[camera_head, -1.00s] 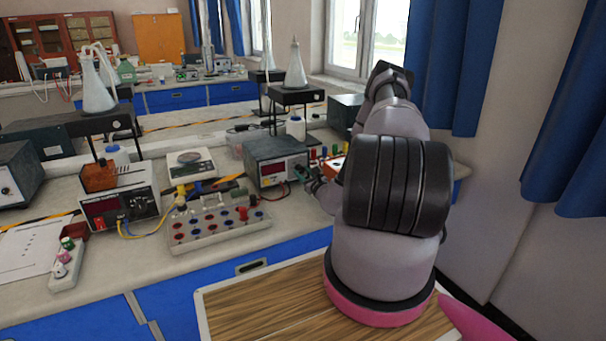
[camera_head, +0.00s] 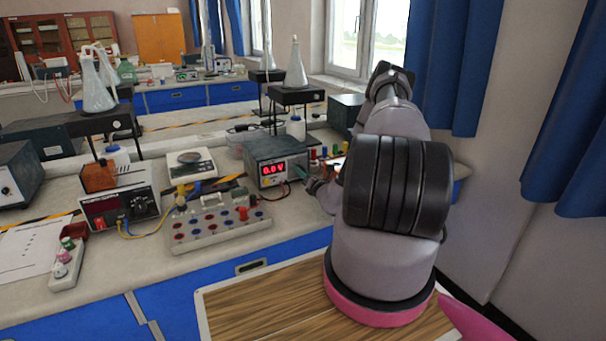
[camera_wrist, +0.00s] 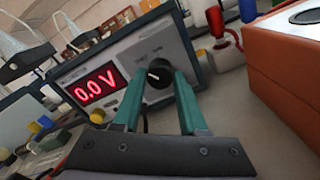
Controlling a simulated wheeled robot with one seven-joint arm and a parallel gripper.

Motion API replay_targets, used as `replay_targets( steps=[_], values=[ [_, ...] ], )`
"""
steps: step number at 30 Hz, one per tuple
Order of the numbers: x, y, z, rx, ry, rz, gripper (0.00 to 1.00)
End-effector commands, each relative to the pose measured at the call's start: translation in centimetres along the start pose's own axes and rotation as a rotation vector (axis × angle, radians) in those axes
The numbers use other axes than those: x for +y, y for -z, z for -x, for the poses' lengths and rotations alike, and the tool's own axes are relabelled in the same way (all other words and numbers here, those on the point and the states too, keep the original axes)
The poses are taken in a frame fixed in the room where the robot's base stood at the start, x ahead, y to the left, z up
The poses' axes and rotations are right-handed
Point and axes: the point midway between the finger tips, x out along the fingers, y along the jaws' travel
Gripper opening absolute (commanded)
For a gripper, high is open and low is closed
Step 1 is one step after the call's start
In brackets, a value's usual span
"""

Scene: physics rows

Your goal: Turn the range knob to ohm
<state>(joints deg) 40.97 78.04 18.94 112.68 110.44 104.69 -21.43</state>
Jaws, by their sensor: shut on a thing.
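The meter (camera_head: 275,160) is a grey box on the bench. Its red display (camera_head: 271,169) reads 0.0 V, also in the wrist view (camera_wrist: 97,87). In the wrist view, the black range knob (camera_wrist: 158,73) is on the front panel to the right of the display, with a pale pointer mark toward its upper left. My gripper (camera_wrist: 159,82) has its two green fingers on either side of the knob, shut on it. The small panel lettering is too blurred to read. In the head view, my arm hides the knob.
An orange box (camera_wrist: 288,62) stands close at the right in the wrist view, with a red-capped plug (camera_wrist: 226,42) beside it.

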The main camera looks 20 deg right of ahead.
Motion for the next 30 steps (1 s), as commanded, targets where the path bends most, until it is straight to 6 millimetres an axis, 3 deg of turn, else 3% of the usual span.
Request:
replay_targets(
  steps=[21, 30],
  values=[
    [-0.07, 0.02, 0.06, 0.0, 0.002, -0.672, 0.0],
    [-0.09, 0.04, 0.08, 0.0, 0.002, -0.88, 0.0]
  ],
)
